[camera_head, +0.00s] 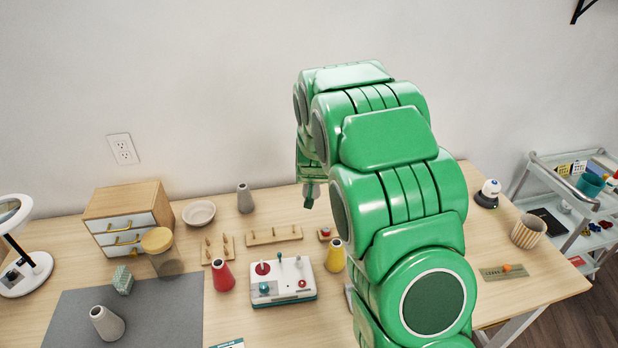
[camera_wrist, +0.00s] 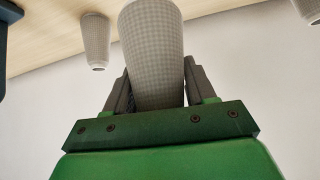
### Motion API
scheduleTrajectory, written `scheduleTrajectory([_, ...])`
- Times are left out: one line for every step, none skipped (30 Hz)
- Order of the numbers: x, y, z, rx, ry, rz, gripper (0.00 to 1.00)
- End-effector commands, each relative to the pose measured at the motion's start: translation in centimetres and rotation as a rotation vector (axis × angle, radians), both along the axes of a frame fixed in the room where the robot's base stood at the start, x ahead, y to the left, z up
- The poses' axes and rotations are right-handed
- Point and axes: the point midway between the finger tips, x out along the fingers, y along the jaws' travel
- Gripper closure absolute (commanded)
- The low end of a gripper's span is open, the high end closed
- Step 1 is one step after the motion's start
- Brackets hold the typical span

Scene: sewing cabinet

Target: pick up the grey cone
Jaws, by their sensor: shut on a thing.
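My gripper (camera_wrist: 158,95) is shut on a grey cone (camera_wrist: 155,45) in the wrist view, with one dark finger on each side of it. The cone's far end runs out of the top of the picture, so I cannot tell whether it touches the table. In the head view my green arm covers much of the middle, and I cannot make out the held cone there. Another grey cone (camera_head: 245,198) stands upright at the back of the table, and one more grey cone (camera_head: 107,323) is on the dark mat (camera_head: 65,310).
In the wrist view, a grey cone (camera_wrist: 95,42) is at left and part of another shows at upper right. A red cone (camera_head: 223,276), a joystick box (camera_head: 283,282) and a yellow cone (camera_head: 336,255) stand mid-table. A drawer cabinet (camera_head: 125,200) and a bowl (camera_head: 198,212) are at back left.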

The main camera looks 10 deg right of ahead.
Motion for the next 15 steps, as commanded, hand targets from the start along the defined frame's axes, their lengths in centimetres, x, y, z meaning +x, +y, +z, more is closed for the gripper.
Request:
scheduleTrajectory([-0.8,0.0,0.4,0.0,0.0,0.0,0.77])
scheduleTrajectory([-1.3,0.1,0.6,0.0,0.0,0.0,0.77])
scheduleTrajectory([-1.9,0.1,0.9,0.0,0.0,0.0,0.77])
scheduleTrajectory([-2.2,0.1,1.1,0.0,-0.001,0.0,0.77])
scheduleTrajectory([-2.6,0.2,1.3,0.001,-0.001,0.0,0.77])
scheduleTrajectory([-3.1,0.2,1.5,0.0,-0.002,-0.001,0.77])
scheduleTrajectory([-3.4,0.2,1.7,0.0,-0.002,-0.001,0.77])
scheduleTrajectory([-3.7,0.2,1.8,0.0,-0.003,-0.001,0.77])
scheduleTrajectory([-4.2,0.2,2.0,0.0,-0.002,-0.001,0.77])
scheduleTrajectory([-4.5,0.3,2.1,0.0,-0.002,-0.001,0.77])
scheduleTrajectory([-4.8,0.3,2.2,0.0,-0.002,-0.001,0.77])
scheduleTrajectory([-5.2,0.3,2.4,0.0,-0.002,-0.001,0.77])
scheduleTrajectory([-5.4,0.3,2.5,0.0,-0.002,-0.001,0.77])
scheduleTrajectory([-5.6,0.3,2.6,0.0,-0.003,-0.001,0.77])
scheduleTrajectory([-5.9,0.3,2.7,0.0,-0.003,-0.001,0.77])
